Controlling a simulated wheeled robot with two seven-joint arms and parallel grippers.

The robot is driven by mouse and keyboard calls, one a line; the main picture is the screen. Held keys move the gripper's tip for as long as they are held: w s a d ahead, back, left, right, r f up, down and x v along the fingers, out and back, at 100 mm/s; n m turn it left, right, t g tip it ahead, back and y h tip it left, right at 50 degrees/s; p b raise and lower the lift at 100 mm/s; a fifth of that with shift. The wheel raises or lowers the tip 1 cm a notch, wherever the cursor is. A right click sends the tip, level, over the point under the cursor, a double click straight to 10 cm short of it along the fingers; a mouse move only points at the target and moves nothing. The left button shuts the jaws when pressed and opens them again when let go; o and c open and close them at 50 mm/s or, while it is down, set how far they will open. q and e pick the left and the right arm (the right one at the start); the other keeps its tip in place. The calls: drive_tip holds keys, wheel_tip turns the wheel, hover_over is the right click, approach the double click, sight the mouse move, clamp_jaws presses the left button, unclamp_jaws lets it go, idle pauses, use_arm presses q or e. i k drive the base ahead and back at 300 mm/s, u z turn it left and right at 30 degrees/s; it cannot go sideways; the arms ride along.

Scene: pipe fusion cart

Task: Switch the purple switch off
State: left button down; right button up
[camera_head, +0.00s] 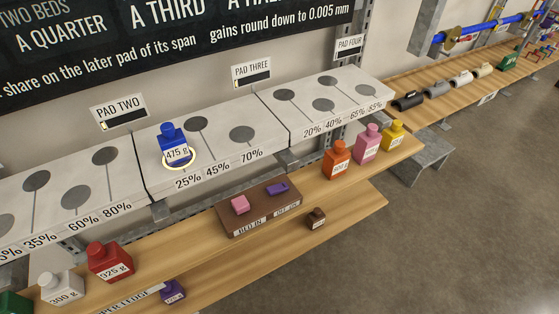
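The purple switch (278,188) is a small rocker-like piece on top of a brown box (258,217) on the wooden shelf, near the middle of the camera_head view. A label on the box's front below it seems to read OFF and ON. I cannot tell which way the switch is set. A pink button (240,204) sits to its left on the same box, above a label that seems to read BED IN. Neither of my grippers shows in this view.
A blue 475 g weight (172,139) stands on the grey pad (215,118) behind. Red (108,260), orange (336,160), pink (366,143) and yellow (392,134) weights stand on the wooden shelf. A small brown weight (316,218) sits just right of the box, lower down.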

sight(278, 189)
drive_tip(key=z, duration=1.5)
drive_tip(key=k, duration=0.55)
drive_tip(key=u, duration=0.9)
